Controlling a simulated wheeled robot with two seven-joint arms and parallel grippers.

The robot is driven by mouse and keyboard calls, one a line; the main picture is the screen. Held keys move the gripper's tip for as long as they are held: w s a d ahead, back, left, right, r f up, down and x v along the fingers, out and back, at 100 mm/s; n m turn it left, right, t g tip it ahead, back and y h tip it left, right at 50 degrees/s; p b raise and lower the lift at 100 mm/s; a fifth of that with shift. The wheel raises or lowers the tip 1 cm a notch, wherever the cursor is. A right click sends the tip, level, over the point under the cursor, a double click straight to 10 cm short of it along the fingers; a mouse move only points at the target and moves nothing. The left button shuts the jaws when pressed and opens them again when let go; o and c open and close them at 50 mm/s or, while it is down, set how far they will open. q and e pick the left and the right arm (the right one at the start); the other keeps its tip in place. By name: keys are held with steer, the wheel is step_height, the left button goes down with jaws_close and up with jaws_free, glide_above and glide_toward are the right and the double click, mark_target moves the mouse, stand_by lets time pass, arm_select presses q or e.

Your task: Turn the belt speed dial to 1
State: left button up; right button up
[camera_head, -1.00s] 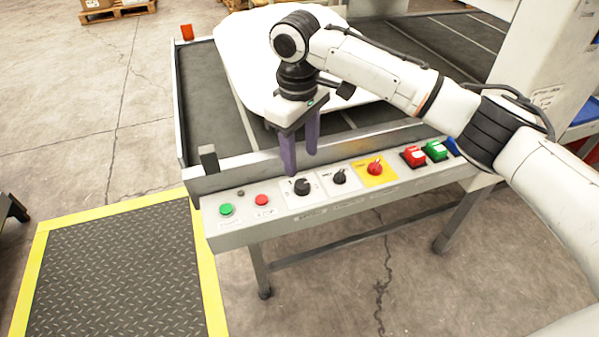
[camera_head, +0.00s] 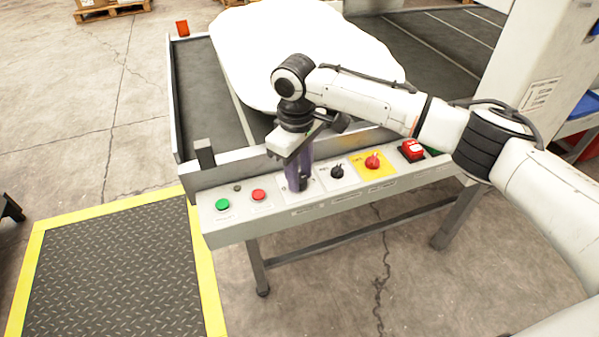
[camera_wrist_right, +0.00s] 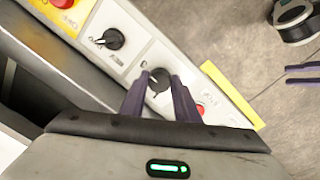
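The control panel (camera_head: 230,226) carries two black dials on white plates. One black dial (camera_head: 303,184) sits right of the red button, mostly hidden by my right gripper in the head view. In the right wrist view this dial (camera_wrist_right: 159,80) lies between the fingertips. My right gripper (camera_wrist_right: 160,78) is open, its purple fingers down on either side of the dial; contact is unclear. The other black dial (camera_head: 338,172) is free to its right. My left gripper (camera_wrist_right: 302,74) shows as two separated purple fingers at the right wrist view's edge.
A green button (camera_head: 222,204) and a red button (camera_head: 258,195) are to the left. A red knob on a yellow plate (camera_head: 386,166) and a red switch (camera_head: 412,150) are to the right. A large white pillow (camera_head: 240,60) lies on the belt behind.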

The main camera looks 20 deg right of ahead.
steer(key=c, duration=0.3)
steer(key=shift+r+p, duration=0.1)
steer(key=shift+p, duration=0.2)
